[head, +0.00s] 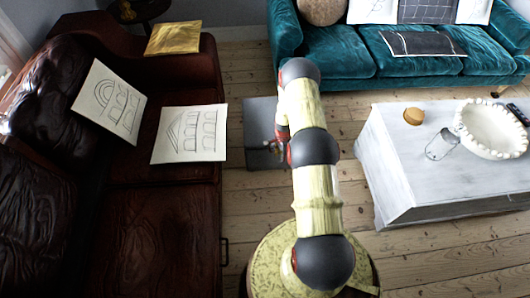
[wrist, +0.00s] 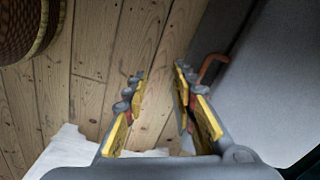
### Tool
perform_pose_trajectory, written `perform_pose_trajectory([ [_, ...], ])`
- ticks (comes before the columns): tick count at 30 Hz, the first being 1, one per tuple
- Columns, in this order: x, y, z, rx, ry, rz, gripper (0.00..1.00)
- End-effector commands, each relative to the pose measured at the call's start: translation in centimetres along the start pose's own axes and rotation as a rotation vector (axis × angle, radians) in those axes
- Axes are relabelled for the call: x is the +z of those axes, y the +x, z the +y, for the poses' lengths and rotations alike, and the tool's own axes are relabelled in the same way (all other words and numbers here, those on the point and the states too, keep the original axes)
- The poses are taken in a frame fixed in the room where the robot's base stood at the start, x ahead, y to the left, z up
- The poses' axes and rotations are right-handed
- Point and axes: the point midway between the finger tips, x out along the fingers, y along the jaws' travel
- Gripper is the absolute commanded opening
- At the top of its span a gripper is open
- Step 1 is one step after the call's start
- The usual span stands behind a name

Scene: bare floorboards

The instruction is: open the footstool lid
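The footstool (head: 259,116) is a grey square block on the floor in the middle of the head view, partly hidden by my arm. In the wrist view, a large grey surface (wrist: 275,85), seemingly the footstool, fills the right side. A curved reddish-brown handle (wrist: 211,63) stands out at its left edge, just right of my right fingertip. My gripper (wrist: 158,72) is open, with floorboards showing between its yellow-padded fingers. Nothing is held. Whether a finger touches the handle, I cannot tell. In the head view, my gripper (head: 279,143) is small and mostly hidden over the footstool.
A dark leather sofa (head: 110,240) with paper drawings is on the left. A teal sofa (head: 335,52) stands behind. A white table (head: 385,150) with a bowl (head: 490,130) is on the right. A woven round thing (wrist: 22,28) shows upper left in the wrist view.

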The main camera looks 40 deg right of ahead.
Motion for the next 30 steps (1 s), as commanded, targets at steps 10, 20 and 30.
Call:
perform_pose_trajectory([
  [10, -2.5, -1.4, -5.7, -0.164, 0.345, 0.041, 0.27],
  [20, -2.7, 2.1, -6.0, -0.163, 0.375, 0.038, 0.27],
  [30, -2.9, 6.0, -6.7, -0.162, 0.374, 0.038, 0.27],
])
